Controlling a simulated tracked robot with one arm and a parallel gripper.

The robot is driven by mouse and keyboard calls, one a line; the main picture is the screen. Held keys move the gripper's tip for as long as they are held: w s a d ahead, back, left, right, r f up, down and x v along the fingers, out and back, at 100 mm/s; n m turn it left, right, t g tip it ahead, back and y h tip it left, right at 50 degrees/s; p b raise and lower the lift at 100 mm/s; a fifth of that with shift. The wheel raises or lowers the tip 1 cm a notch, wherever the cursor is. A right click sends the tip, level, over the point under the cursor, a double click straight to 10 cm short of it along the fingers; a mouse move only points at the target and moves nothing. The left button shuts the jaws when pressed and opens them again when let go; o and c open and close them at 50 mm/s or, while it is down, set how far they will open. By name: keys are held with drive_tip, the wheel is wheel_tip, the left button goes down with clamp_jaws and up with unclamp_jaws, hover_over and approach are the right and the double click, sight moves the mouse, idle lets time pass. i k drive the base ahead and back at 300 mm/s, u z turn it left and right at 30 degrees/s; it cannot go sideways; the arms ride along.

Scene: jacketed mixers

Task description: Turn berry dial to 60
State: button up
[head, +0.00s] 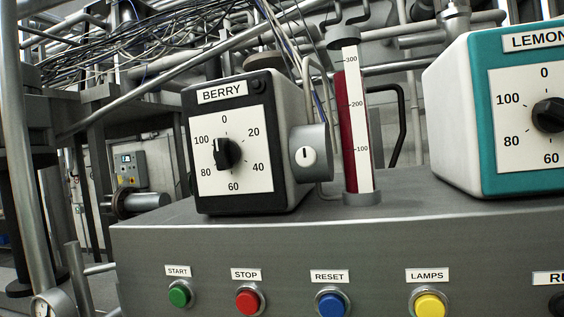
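The berry box is a black-fronted box (260,190) with a white BERRY label, left of centre on a grey console. Its white dial face (245,178) reads 0 at the top, 20, 40, 60 at the bottom, 80 and 100 clockwise. The black berry knob (228,154) sits in the middle. A light mark on its left side seems to point up and slightly left, between 100 and 0; it is small, so the exact reading is unsure. My gripper is not in view, and nothing touches the knob.
A teal LEMON box (480,120) with a similar dial stands at right. A silver side knob (308,155) and a red-filled gauge tube (352,120) stand between the boxes. START, STOP, RESET and LAMPS buttons line the console front (370,245). Pipes and cables fill the background.

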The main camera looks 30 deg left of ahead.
sight(227, 153)
drive_tip(key=u, duration=1.9)
drive_tip(key=k, duration=1.2)
drive_tip(key=z, duration=0.8)
drive_tip(key=i, duration=0.95)
